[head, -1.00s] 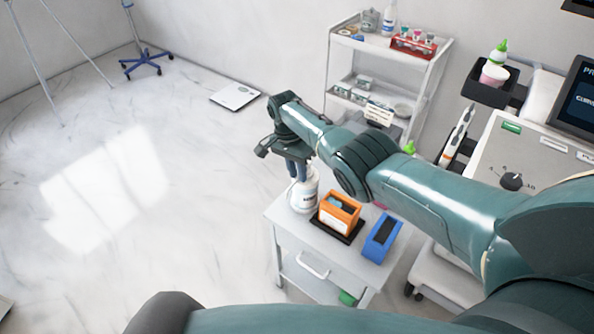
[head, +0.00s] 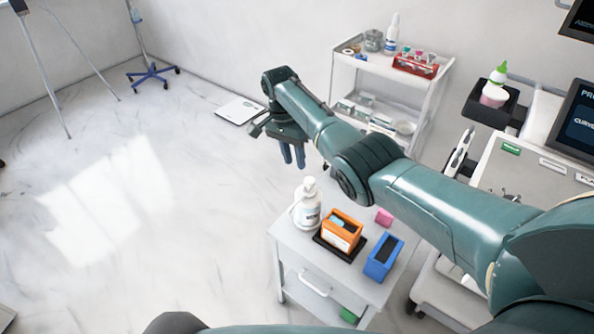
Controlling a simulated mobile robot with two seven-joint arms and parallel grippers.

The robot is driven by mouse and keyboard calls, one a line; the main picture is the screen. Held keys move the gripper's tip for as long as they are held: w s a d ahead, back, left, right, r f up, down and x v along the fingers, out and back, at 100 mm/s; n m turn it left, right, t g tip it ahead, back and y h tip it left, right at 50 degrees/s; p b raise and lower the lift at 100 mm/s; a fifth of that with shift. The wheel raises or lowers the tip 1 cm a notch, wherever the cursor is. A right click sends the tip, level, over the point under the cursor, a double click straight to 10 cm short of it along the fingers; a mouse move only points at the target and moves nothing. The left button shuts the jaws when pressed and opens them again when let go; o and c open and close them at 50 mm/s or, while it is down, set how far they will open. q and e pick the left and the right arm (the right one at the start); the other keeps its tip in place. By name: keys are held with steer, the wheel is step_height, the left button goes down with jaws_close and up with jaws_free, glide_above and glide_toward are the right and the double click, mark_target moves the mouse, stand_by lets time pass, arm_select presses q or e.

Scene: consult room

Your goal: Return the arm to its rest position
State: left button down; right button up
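My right arm reaches in from the right in the head view. Its gripper (head: 289,155) hangs in the air above and behind the small white cart (head: 283,236), clear of everything on it. The two fingers point down and nothing shows between them; a narrow gap seems to separate them, but how far they are open is hard to tell. A white pump bottle (head: 308,208) stands upright on the cart below the gripper, apart from it. My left gripper is not in view.
An orange box (head: 341,232) on a black tray, a blue box (head: 383,258) and a pink block (head: 384,217) stand on the cart. A white shelf trolley (head: 436,78) is behind. A console (head: 514,160) is at right.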

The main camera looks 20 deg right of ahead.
steer(key=shift+w+a+r, duration=0.1)
steer(key=shift+w+r, duration=0.05)
steer(key=shift+r, duration=0.75)
steer(key=s+a+f+n+t, duration=0.25)
steer(key=s+f+n, duration=0.55)
steer(key=s+f, duration=0.75)
steer(key=s+d+r+n+t+y, duration=0.1)
steer(key=s+r+n+t, duration=0.3)
steer(key=s, duration=0.6)
steer(key=s+d+r+n+g, duration=0.15)
steer(key=s+r, duration=0.35)
steer(key=s, duration=0.5)
steer(key=w+a+f+n+t+y+p, duration=0.1)
steer(key=w+a+f+t+y+p, duration=0.1)
steer(key=a+t, duration=0.5)
steer(key=shift+w+a+f+n+t+y, duration=0.3)
steer(key=shift+w+f+y, duration=0.4)
steer(key=shift+w+f, duration=0.85)
